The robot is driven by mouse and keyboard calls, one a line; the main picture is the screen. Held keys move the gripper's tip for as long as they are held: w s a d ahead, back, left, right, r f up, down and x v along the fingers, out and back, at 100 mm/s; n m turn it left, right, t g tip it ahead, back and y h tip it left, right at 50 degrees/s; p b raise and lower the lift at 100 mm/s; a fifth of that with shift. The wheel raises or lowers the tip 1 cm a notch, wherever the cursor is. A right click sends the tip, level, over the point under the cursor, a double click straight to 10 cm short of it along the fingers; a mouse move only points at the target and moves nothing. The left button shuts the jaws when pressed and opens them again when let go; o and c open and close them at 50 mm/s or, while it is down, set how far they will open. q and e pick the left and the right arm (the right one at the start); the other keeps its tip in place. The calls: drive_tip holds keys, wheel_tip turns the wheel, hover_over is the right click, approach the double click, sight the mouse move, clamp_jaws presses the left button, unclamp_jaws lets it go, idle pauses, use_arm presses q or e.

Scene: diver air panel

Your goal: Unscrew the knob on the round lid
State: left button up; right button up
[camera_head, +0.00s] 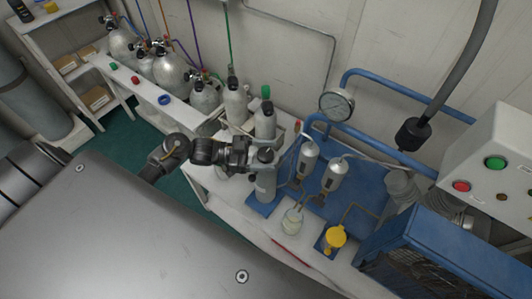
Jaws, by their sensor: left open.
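A grey upright cylinder (265,188) stands on a blue base on the white bench. Its round top (265,156) has a dark knob-like part, partly hidden by my gripper; I cannot make out the knob clearly. My left gripper (272,156) reaches in from the left at the height of this top. Its jaws are open, with the fingers around or close beside the top; contact cannot be told. My right gripper is not in view.
Grey bottles (235,104) stand close behind the gripper. A pressure gauge (337,105), blue pipes, two small grey filters (331,174), a glass jar (292,222) and a yellow-topped part (335,237) crowd the right. Bare white bench (240,215) shows in front.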

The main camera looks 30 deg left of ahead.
use_arm(q)
drive_tip(key=shift+c, duration=0.2)
drive_tip(key=c, duration=0.9)
drive_tip(key=shift+r+n+t+p, duration=0.15)
drive_tip(key=shift+n+t+p, duration=0.15)
drive_tip(key=shift+t+p, duration=0.3)
drive_tip(key=shift+c, duration=0.3)
drive_tip(key=n+t+y+p, duration=0.4)
drive_tip(key=p, duration=0.1)
drive_tip(key=shift+s, duration=0.1)
drive_tip(key=n+t+y+p, duration=0.2)
drive_tip(key=n+t+y, duration=0.1)
drive_tip(key=y, duration=0.1)
drive_tip(key=shift+y, duration=0.4)
drive_tip(key=n+t+y+p, duration=0.1)
drive_tip(key=n+y, duration=0.1)
drive_tip(key=y, duration=0.1)
drive_tip(key=shift+n+t, duration=0.3)
drive_tip(key=shift+n, duration=0.1)
drive_tip(key=shift+f+n+y+p, duration=0.15)
drive_tip(key=shift+n+y, duration=0.3)
drive_tip(key=shift+y, duration=0.35)
drive_tip(key=shift+f+n+y+p, duration=0.15)
drive_tip(key=shift+n+y, duration=0.3)
drive_tip(key=shift+y, duration=0.75)
